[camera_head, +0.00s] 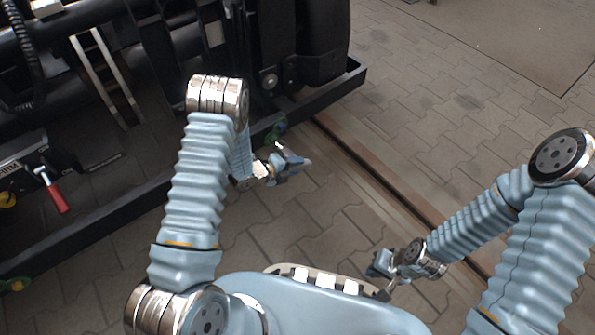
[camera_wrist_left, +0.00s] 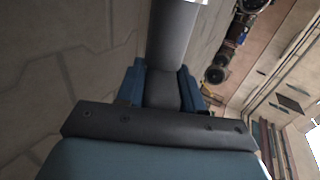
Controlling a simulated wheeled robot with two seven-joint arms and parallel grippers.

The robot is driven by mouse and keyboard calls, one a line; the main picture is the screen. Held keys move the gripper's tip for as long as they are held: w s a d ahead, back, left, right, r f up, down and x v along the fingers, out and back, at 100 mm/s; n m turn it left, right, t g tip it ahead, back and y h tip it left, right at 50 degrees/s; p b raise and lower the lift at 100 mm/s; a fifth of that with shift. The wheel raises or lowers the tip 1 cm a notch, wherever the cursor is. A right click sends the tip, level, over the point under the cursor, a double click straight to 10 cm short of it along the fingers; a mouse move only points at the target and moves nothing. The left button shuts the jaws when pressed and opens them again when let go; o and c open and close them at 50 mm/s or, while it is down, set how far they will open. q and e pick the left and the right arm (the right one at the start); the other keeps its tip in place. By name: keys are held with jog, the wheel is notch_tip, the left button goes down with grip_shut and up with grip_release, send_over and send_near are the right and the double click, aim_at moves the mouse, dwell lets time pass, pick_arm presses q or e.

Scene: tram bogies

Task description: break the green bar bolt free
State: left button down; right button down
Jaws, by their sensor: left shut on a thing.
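A small green part (camera_head: 277,130), perhaps the green bar bolt, shows at the dark frame's lower edge. My left gripper (camera_head: 290,164) is just below and right of it in the head view; I cannot tell if they touch. In the left wrist view my left gripper (camera_wrist_left: 160,92) is shut on a thick grey bar-shaped thing (camera_wrist_left: 175,35) that runs away from the fingers. Its far end is out of that view. My right gripper (camera_head: 382,265) is low at the right over the paving, apart from the frame; its finger opening is too small to tell.
The dark bogie frame (camera_head: 90,225) fills the upper left. A red-handled tool (camera_head: 56,196) is on it at left. Another green and yellow part (camera_head: 15,285) is at the lower left. A rail (camera_head: 370,185) crosses the paving; the paving at upper right is clear.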

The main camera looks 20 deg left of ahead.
pick_arm(q)
jog(key=shift+w+a+b, duration=0.45)
jog(key=shift+w+a, duration=0.75)
jog(key=shift+a, duration=0.25)
pick_arm(e)
jog(key=shift+f, duration=0.6)
